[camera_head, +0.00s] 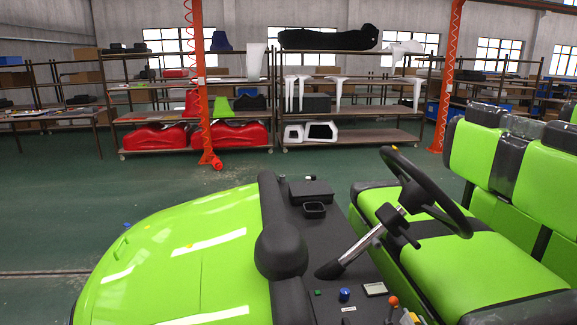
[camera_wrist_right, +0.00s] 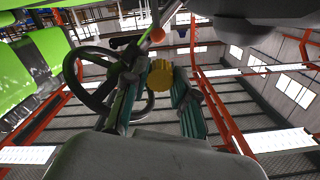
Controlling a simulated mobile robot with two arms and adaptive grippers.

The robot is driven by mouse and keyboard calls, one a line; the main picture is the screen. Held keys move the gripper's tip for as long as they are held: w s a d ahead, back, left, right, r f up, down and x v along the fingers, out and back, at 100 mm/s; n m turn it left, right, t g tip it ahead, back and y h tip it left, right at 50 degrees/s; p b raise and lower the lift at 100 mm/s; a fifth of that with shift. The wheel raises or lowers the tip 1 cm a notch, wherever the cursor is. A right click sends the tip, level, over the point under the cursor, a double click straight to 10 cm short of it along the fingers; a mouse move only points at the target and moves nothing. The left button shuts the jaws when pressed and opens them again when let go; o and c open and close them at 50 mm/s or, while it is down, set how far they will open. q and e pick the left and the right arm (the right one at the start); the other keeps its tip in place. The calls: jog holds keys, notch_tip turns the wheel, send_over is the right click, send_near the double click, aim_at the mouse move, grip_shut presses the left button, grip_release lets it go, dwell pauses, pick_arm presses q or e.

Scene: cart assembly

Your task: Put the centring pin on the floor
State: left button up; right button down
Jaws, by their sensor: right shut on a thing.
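The yellow centring pin (camera_wrist_right: 160,75) shows in the right wrist view as a short, round, ribbed piece between the fingertips of my right gripper (camera_wrist_right: 156,83). The gripper is shut on it. In the head view only a small yellow bit (camera_head: 411,317) shows at the bottom edge, beside the orange-knobbed lever, and most of the gripper is cut off there. The green floor (camera_head: 235,181) lies behind the cart, far from the gripper. My left gripper is in neither view.
The green cart body (camera_head: 170,265) fills the front. Its steering wheel (camera_head: 447,205), orange-knobbed lever (camera_head: 393,301) and green seat (camera_head: 470,260) are close to the right gripper. Shelves (camera_head: 345,137) with red, white and black parts stand behind. Orange posts (camera_head: 200,90) rise from the open floor.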

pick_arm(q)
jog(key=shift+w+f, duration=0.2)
pick_arm(e)
jog(key=s+a+h, duration=0.1)
jog(key=s+a, duration=0.3)
jog(key=s, duration=0.4)
jog(key=s+a+r+m+h, duration=0.1)
jog(key=s+a, duration=0.3)
jog(key=s, duration=0.4)
jog(key=shift+s+m+h, duration=0.3)
jog(key=shift+s+h, duration=0.05)
jog(key=shift+h, duration=0.05)
jog(key=shift+a+r, duration=0.1)
jog(key=shift+r, duration=0.05)
